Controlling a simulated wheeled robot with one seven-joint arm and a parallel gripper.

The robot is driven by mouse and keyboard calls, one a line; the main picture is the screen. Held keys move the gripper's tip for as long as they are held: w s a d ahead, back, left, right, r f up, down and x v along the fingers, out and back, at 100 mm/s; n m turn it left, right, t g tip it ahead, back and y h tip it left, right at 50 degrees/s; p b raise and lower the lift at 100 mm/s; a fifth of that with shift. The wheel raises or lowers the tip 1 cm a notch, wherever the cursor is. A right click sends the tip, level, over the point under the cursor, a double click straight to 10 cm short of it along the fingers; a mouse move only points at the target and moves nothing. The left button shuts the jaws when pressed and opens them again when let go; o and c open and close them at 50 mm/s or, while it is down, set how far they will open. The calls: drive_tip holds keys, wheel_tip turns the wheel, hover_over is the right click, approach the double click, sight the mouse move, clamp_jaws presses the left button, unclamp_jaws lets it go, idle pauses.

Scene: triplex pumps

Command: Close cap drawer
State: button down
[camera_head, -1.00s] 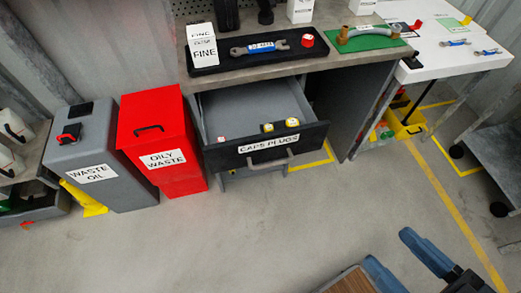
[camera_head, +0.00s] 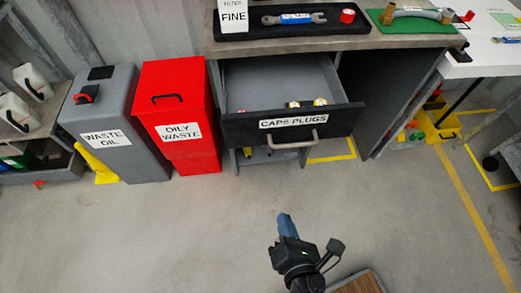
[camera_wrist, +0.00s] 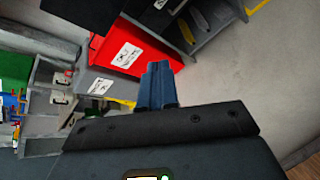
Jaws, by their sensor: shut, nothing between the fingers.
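The cap drawer (camera_head: 240,128), labelled "CAPS PLUGS", stands pulled open under the workbench. It has a dark front with a grey bar handle (camera_head: 293,145) and a grey inside. A few small yellow-and-white caps (camera_head: 306,103) lie in it near the front. My gripper (camera_head: 286,222) is in front of and below the drawer, apart from it, over open floor. In the wrist view its blue fingers (camera_wrist: 157,84) are together and hold nothing.
A red oily waste bin (camera_head: 178,110) stands close left of the drawer, with a grey waste oil bin (camera_head: 118,125) beside it. The workbench top (camera_head: 350,42) overhangs the drawer. The floor (camera_head: 200,225) in front is clear.

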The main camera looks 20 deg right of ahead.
sight(236, 95)
drive_tip(key=w+a+r+n+t+h+b, duration=0.2)
drive_tip(key=w+a+r+n+t, duration=0.25)
drive_tip(key=w+a+n, duration=0.3)
drive_tip(key=shift+m, duration=0.25)
drive_tip(key=x, duration=1.4)
drive_tip(key=shift+d+p, duration=0.25)
drive_tip(key=shift+p, duration=0.15)
drive_tip(key=b+x, duration=0.3)
drive_tip(key=x, duration=0.7)
drive_tip(key=b+x, duration=0.4)
drive_tip(key=x, duration=0.7)
drive_tip(key=shift+d, duration=0.25)
drive_tip(key=shift+w, duration=0.35)
drive_tip(key=shift+w+d+r, duration=0.15)
drive_tip(key=shift+w+r, duration=0.05)
drive_tip(key=shift+r, duration=0.1)
